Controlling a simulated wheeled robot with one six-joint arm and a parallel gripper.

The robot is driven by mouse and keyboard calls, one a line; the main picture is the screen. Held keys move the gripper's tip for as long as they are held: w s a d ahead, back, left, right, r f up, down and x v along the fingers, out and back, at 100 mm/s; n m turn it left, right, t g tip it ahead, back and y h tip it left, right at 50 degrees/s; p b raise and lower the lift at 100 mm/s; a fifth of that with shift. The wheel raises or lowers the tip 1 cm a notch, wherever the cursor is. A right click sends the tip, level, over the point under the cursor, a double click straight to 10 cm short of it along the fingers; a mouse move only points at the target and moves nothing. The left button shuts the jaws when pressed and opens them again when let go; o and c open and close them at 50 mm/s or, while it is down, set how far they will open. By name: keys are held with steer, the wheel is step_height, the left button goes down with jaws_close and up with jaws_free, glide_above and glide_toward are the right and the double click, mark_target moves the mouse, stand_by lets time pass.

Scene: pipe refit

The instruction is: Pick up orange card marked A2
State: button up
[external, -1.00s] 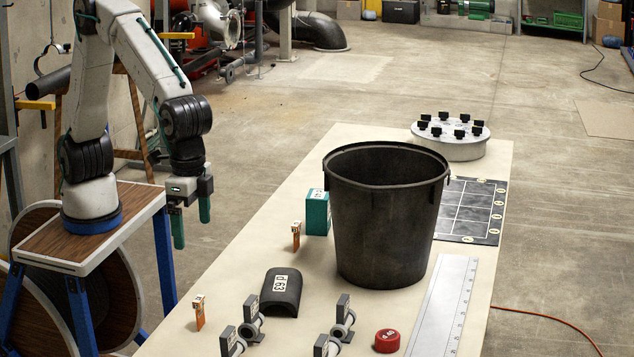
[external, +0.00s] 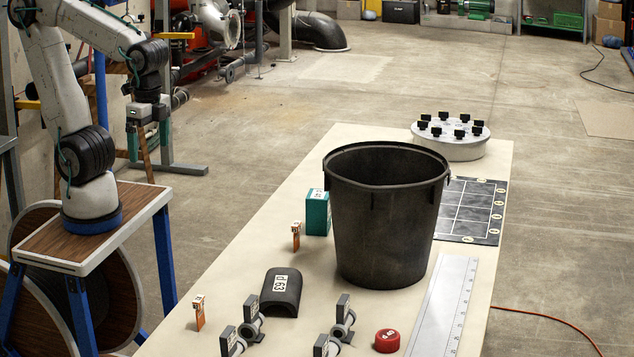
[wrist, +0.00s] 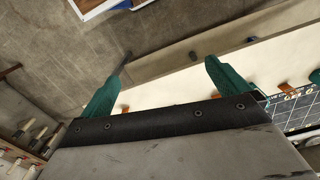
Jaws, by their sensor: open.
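Two small orange cards with pale tops stand on the long cream table in the external view. One orange card (external: 296,238) is left of the black bucket, near the teal box. The other orange card (external: 199,314) is at the table's near left edge. Their markings are too small to read, so I cannot tell which is A2. My gripper (external: 149,143) is open and empty, in the air left of the table and well apart from both cards. In the wrist view its teal fingers (wrist: 163,70) are spread, and a small orange piece (wrist: 286,88) shows beyond the right finger.
The tall black bucket (external: 385,220) stands mid-table, with the teal box (external: 318,213) beside it. A dark curved shell (external: 283,290), pipe clamps (external: 335,335), a red cap (external: 387,340) and a ruler (external: 444,305) lie nearer. A dark gridded mat (external: 470,210) lies behind the bucket.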

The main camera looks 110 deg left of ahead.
steer(key=s+a+n+t, duration=0.1)
steer(key=s+a, duration=0.1)
steer(key=s+a+r+n, duration=0.1)
steer(key=s+a, duration=0.1)
steer(key=shift+s+r+t, duration=0.1)
steer(key=shift+t, duration=0.3)
steer(key=c, duration=0.9)
steer(key=shift+d, duration=0.1)
